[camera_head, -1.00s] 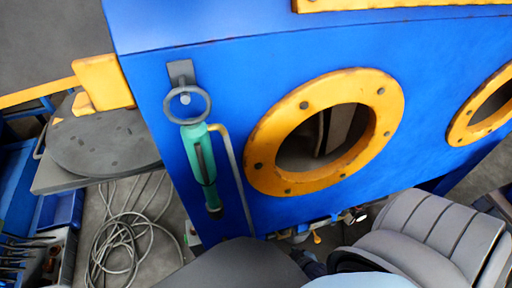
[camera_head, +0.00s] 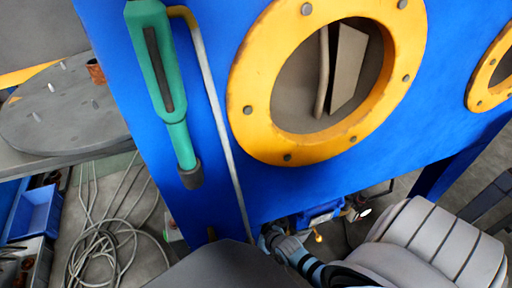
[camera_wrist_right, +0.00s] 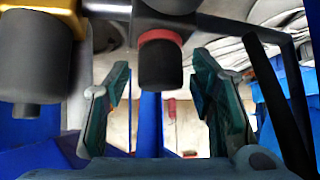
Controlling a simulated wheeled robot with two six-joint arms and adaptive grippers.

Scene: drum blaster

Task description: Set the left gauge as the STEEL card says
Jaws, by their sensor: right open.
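Neither the left gauge nor the STEEL card can be made out in these views. My right gripper (camera_wrist_right: 162,105) is open in the right wrist view, with a dark green pad on each side. A dark cylinder with a red ring (camera_wrist_right: 160,62) hangs between and beyond the fingers; I cannot tell whether they touch it. A second, larger dark cylinder (camera_wrist_right: 35,60) under a yellow part hangs at the left. In the head view, a light blue and black part of my right arm (camera_head: 293,252) shows below the blue cabinet's front edge. My left gripper is not in view.
The blue cabinet (camera_head: 185,75) has round yellow-rimmed ports (camera_head: 248,75). A green-handled tool (camera_head: 150,60) and a grey pipe (camera_head: 220,120) are on its front. A grey round plate (camera_head: 50,125) lies at the left, above coiled cable (camera_head: 105,250) on the floor.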

